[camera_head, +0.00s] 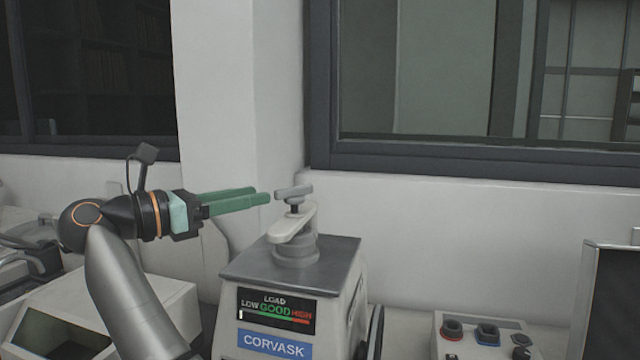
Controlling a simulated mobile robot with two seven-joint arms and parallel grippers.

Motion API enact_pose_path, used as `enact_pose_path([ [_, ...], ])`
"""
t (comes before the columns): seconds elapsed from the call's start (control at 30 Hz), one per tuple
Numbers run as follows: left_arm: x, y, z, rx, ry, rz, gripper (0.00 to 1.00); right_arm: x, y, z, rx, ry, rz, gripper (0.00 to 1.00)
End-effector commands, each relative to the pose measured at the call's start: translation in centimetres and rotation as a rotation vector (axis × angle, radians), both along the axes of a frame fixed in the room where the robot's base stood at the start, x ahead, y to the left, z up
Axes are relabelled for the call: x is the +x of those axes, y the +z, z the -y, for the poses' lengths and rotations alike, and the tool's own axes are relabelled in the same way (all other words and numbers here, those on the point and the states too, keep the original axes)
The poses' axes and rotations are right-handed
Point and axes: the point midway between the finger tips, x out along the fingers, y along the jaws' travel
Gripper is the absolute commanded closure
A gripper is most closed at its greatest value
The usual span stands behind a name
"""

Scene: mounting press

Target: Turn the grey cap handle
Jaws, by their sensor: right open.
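The grey cap handle (293,192) is a short bar on a thin stem at the top of the mounting press (232,330). Under it are a pale arm-shaped piece (291,224) and a round grey collar (296,250) on the dark top plate. Whether the fingers are level with the handle in depth I cannot tell.
The press front has a LOAD display (276,310) marked LOW, GOOD, HIGH, with a white mark at the low end. A control box (482,341) with several knobs stands at right, beside a dark panel (612,300). A pale machine (70,315) stands at left. A wall is behind.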

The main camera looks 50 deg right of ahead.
Motion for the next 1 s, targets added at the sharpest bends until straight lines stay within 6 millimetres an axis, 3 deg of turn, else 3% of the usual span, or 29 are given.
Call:
enact_pose_path([
  [0.17, 0.0, 0.3, 0.0, 0.0, 0.0, 0.0, 0.5, -0.2, 0.0, 1.5, 0.001, -0.003, 0.0, 0.55],
  [0.5, 0.0, 1.7, 0.0, 0.001, 0.001, 0.0, 0.5, -1.2, 0.2, 8.2, -0.002, -0.004, 0.0, 0.55],
  [0.7, 0.0, 2.3, 0.0, 0.001, 0.001, 0.0, 0.5, -1.5, 0.1, 11.2, -0.001, -0.002, 0.0, 0.55],
  [1.0, 0.0, 2.5, 0.0, 0.001, 0.001, 0.0, 0.5, -1.7, 0.0, 12.4, 0.0, 0.0, 0.001, 0.55],
])
